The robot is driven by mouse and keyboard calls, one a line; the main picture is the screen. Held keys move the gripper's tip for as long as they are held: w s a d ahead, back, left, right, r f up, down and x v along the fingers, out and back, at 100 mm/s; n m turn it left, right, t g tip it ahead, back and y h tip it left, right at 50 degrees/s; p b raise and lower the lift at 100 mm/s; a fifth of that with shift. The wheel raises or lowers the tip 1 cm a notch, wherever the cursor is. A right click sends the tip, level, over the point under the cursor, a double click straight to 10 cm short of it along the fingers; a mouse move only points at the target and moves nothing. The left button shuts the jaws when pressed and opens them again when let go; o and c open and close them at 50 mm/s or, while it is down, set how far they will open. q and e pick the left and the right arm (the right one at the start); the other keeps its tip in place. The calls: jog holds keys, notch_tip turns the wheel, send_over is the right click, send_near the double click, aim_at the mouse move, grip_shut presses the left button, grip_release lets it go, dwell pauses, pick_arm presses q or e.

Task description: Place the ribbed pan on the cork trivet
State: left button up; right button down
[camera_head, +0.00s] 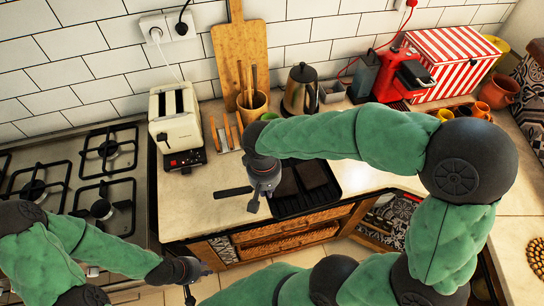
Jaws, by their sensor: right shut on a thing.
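The ribbed pan appears to be the dark, squarish piece (318,198) at the counter's front edge, partly hidden under my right arm. A black handle (233,192) sticks out to the left of my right gripper (256,200). My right gripper points down and is shut on this handle. Where handle and pan meet is hidden by the gripper. A round, honeycomb-patterned brown piece, apparently the cork trivet (538,257), lies on the right counter, cut by the picture edge. My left gripper (199,283) is low at the front left, empty, with its fingers apart.
A gas hob (125,190) is at left, with a toaster (173,115) beside it. A utensil cup (252,105), kettle (300,92), red coffee machine (402,75) and striped box (455,62) line the wall. Orange cups (481,110) stand at right. The right counter (515,225) has clear room.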

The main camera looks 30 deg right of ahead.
aim_at(283, 169)
jog(key=w+d+f, duration=0.1)
jog(key=d, duration=0.1)
jog(key=w+d+f+b, duration=0.1)
jog(key=w+d, duration=0.1)
jog(key=w+d+f, duration=0.1)
jog(key=w+d, duration=0.1)
jog(key=shift+w+d+f, duration=0.1)
jog(key=shift+d+f, duration=0.15)
jog(key=shift+f, duration=0.05)
jog(key=d+f, duration=0.1)
jog(key=w+d+f+b, duration=0.1)
jog(key=w+d+f, duration=0.1)
jog(key=f, duration=0.1)
jog(key=shift+w+f+b, duration=0.1)
jog(key=shift+w+b, duration=0.15)
jog(key=shift+b, duration=0.05)
jog(key=shift+w+d+f, duration=0.35)
jog(key=shift+d+f, duration=0.1)
jog(key=shift+f, duration=0.25)
jog(key=shift+w+d+f+b, duration=0.1)
jog(key=shift+f+b, duration=0.2)
jog(key=shift+f, duration=0.6)
jog(key=shift+w+d+f+b, duration=0.1)
jog(key=shift+f+b, duration=0.15)
jog(key=shift+f, duration=0.6)
jog(key=shift+f, duration=0.2)
jog(key=c, duration=1.4)
grip_release()
jog(key=shift+s, duration=0.1)
jog(key=shift+o, duration=0.2)
